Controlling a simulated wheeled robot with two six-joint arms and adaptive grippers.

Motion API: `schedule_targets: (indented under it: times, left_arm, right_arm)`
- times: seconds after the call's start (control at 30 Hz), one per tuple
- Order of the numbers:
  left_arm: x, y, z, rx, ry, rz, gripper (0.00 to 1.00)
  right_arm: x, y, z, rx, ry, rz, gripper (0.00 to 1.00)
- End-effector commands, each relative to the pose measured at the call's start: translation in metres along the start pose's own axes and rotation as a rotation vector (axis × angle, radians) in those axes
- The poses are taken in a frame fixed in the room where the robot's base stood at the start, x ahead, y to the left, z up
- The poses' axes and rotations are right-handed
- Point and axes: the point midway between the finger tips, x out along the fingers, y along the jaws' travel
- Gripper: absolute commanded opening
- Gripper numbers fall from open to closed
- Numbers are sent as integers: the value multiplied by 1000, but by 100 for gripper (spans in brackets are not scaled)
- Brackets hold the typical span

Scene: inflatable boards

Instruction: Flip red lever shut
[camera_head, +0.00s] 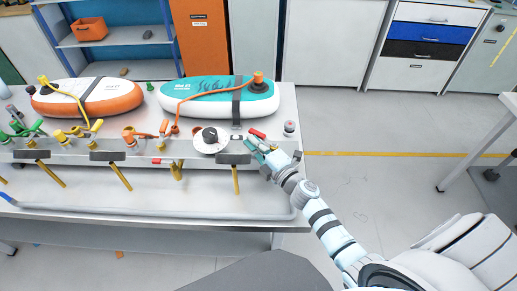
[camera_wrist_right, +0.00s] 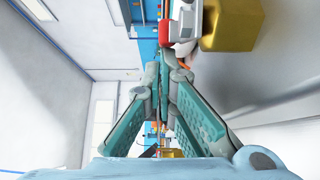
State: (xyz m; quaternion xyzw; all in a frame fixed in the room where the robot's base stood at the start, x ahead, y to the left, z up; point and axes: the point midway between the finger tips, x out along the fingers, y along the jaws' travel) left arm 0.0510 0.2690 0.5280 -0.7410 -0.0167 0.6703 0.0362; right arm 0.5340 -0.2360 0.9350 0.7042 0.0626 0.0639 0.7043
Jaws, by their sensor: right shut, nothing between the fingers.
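A red lever (camera_head: 257,133) sits at the right end of the bench's fitting row, just behind my right gripper (camera_head: 257,146). In the right wrist view a red part (camera_wrist_right: 165,30) on a grey body shows just beyond the tips of my right gripper (camera_wrist_right: 164,72), beside a brass-coloured block (camera_wrist_right: 235,25). The teal fingers are closed together with nothing between them. Whether the fingertips touch the red part, I cannot tell. My left gripper is not in view.
Two inflatable boards, one orange and white (camera_head: 110,101) and one teal and white (camera_head: 205,85), lie at the back of the bench (camera_head: 150,206). A white dial with a black knob (camera_head: 210,140) stands left of my gripper. Open floor (camera_head: 370,190) lies right.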

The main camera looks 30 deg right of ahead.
Motion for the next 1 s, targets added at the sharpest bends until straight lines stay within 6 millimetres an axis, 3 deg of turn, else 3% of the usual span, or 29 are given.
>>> schedule_targets:
  times: [0.4, 1.0]
  left_arm:
    - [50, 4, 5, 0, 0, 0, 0]
    - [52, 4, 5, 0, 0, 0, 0]
  right_arm:
    - [16, -7, 14, 0, -342, 1, 0]
    - [21, -2, 23, -1, -378, -2, 0]
